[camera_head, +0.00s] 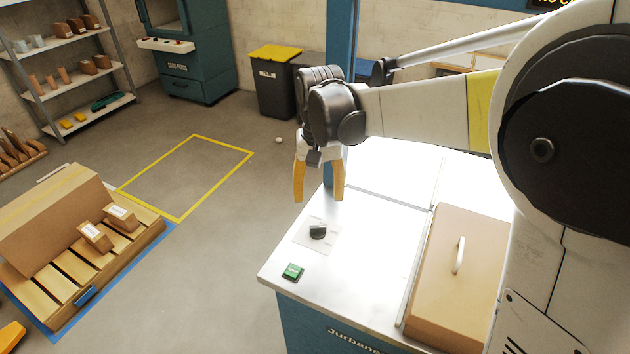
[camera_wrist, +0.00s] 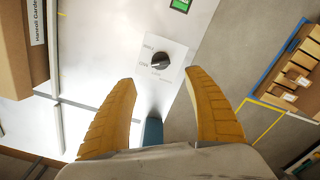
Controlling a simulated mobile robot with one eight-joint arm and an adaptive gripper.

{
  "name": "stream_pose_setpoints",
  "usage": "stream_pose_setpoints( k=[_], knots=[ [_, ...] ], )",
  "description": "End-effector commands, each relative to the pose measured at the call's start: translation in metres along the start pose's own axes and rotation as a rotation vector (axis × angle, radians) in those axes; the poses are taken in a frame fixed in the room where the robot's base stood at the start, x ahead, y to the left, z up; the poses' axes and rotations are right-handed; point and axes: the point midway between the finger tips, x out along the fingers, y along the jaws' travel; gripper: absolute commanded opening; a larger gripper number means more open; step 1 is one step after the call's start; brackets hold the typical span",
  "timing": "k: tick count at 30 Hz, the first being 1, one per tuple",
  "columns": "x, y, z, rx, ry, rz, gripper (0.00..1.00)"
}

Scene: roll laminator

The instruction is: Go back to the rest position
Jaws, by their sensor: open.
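My gripper (camera_head: 318,182) has yellow-orange fingers and hangs pointing down above the left end of the white machine top (camera_head: 384,213). In the wrist view my gripper (camera_wrist: 164,108) is open, with its two fingers wide apart and nothing between them. A black rotary knob (camera_head: 317,231) on a light plate lies beyond the fingertips, apart from them. The knob also shows in the wrist view (camera_wrist: 161,61), with lettering beside it.
A green switch (camera_head: 292,271) sits near the machine's front left corner. A tan cover with a handle (camera_head: 459,255) lies to the right. A wooden pallet with boxes (camera_head: 93,237) stands at left. The yellow-outlined floor area (camera_head: 185,177) is clear.

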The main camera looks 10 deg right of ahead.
Motion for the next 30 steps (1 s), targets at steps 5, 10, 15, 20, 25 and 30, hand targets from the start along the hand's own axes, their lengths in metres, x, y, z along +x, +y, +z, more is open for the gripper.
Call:
stream_pose_setpoints(
  k=[5, 10, 15, 20, 25, 30],
  knots=[
    [-0.001, 0.001, 0.001, 0.0, 0.004, -0.001, 0.61],
    [-0.017, 0.016, 0.018, -0.003, 0.057, -0.015, 0.61],
    [-0.041, 0.044, 0.051, -0.014, 0.171, -0.036, 0.61],
    [-0.054, 0.069, 0.085, -0.026, 0.285, -0.046, 0.61],
    [-0.057, 0.091, 0.122, -0.037, 0.408, -0.046, 0.61],
    [-0.05, 0.109, 0.153, -0.049, 0.522, -0.036, 0.61]
  ],
)
